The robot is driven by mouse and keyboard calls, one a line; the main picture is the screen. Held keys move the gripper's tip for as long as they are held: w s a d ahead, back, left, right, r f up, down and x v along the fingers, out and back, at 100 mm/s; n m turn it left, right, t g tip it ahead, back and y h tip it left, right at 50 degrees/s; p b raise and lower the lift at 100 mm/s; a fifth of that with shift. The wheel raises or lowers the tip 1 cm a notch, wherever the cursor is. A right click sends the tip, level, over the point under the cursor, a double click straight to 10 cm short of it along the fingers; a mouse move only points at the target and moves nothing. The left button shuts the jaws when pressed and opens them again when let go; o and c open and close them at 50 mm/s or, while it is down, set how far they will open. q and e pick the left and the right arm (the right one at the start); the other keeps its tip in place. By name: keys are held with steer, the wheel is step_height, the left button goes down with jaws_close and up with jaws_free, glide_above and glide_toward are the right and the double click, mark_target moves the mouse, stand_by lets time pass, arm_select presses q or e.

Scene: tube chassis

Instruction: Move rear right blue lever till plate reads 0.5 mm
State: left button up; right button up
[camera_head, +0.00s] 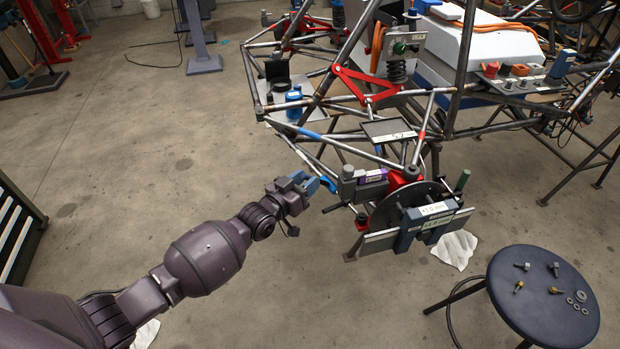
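A blue lever (329,184) sticks out at the left of the wheel hub assembly. My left gripper (314,186) reaches it from the left, its bluish fingertips right at the lever. Whether the fingers are closed on the lever or only beside it cannot be told. The gauge plate (437,211) hangs in front of the brake disc (385,208). Its upper label seems to read 1.0 mm with a sign in front; the lower green label is too small to read surely. A small tilted display (388,131) above shows digits that are hard to read. My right gripper is out of view.
The tube chassis (343,147) fills the upper right. A round blue stool (540,300) with bolts and washers stands at lower right. A white cloth (456,248) lies on the floor behind the plate. The floor (150,150) left of the chassis is mostly clear.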

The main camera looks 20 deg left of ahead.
arm_select(q)
steer(key=shift+x, duration=0.8)
jaws_close()
